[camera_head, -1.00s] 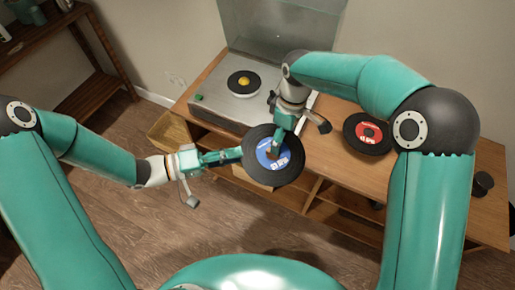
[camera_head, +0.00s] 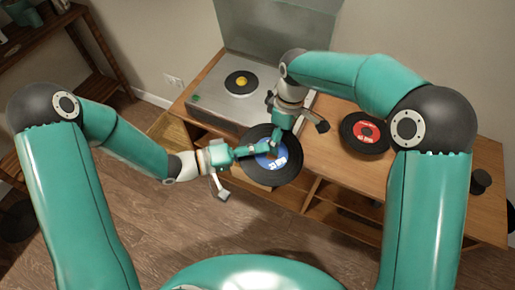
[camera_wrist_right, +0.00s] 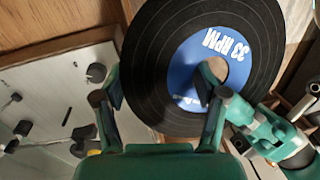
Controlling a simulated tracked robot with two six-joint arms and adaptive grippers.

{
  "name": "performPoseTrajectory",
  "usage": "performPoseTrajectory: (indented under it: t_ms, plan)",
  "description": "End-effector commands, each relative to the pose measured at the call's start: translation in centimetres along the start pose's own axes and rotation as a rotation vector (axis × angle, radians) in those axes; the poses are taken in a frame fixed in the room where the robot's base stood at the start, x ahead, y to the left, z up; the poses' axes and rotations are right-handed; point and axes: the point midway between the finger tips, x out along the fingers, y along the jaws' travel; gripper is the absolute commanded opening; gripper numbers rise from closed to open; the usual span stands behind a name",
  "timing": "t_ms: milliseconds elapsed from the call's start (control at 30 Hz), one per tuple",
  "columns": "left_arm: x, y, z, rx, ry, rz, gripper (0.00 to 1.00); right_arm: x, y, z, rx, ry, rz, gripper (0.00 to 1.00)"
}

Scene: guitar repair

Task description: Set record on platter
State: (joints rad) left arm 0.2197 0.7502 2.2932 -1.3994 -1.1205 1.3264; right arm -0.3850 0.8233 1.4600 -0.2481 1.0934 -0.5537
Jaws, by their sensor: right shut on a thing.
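A black record with a blue 33 RPM label (camera_head: 285,172) hangs tilted in front of the cabinet. It also fills much of the right wrist view (camera_wrist_right: 165,60). My right gripper (camera_head: 273,135) is shut on the record at its upper side; in the wrist view one finger lies beside the rim and the other over the label. My left gripper (camera_head: 262,149) reaches from the left to the label, and its jaw state is unclear. The turntable (camera_head: 205,104) stands behind on the cabinet, with its black platter with a yellow centre (camera_head: 242,83) empty of this record.
A clear lid (camera_head: 280,35) stands raised behind the turntable. A record with a red label (camera_head: 366,133) lies on the wooden cabinet top (camera_head: 335,165) to the right. A small dark round thing (camera_head: 481,181) is at the far right. Open shelves are below.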

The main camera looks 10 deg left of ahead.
Motion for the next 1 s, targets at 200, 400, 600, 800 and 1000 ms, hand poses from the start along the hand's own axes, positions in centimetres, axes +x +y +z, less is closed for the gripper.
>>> performPoseTrajectory:
  t_ms: [200,400,600,800,1000]
  plan:
    - [0.0,0.3,0.0,0.004,-0.001,0.012,0.00,0.2,0.1,0.0,0.001,-0.001,0.001,0.39]
    - [0.0,0.4,0.1,0.006,-0.003,0.014,0.00,0.2,0.1,0.0,0.001,-0.001,0.002,0.91]
    - [0.0,0.3,0.1,0.004,-0.002,0.009,0.00,0.1,0.0,-0.1,0.001,0.000,0.000,1.00]
    - [0.0,0.2,0.0,0.002,-0.002,0.006,0.00,-0.3,0.0,-0.1,0.001,0.003,0.000,1.00]
    - [0.0,0.1,0.1,0.001,-0.002,0.005,0.00,-2.4,0.0,-0.2,0.001,0.006,0.002,1.00]
